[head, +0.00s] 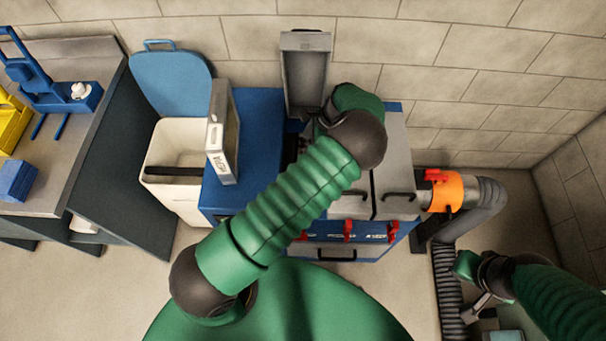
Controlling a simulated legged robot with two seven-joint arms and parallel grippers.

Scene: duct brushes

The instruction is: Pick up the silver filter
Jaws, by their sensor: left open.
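The silver filter (217,132), a flat panel with a pale metal frame and dark lettering, stands on edge at the left side of the blue cabinet top (258,118). My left arm reaches across the cabinet. My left gripper (298,146) is mostly hidden behind its own wrist, near the open grey hatch, to the right of the filter and apart from it. It is open; its fingers barely show. My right gripper (477,306) is low at the right, far from the filter, and its finger gap is unclear.
An open grey lid (305,72) stands up at the cabinet's back. A white bin (172,190) with a raised blue lid (170,78) is left of the cabinet. A workbench (75,125) is farther left. An orange collar (445,192) joins a grey hose (487,205) on the right.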

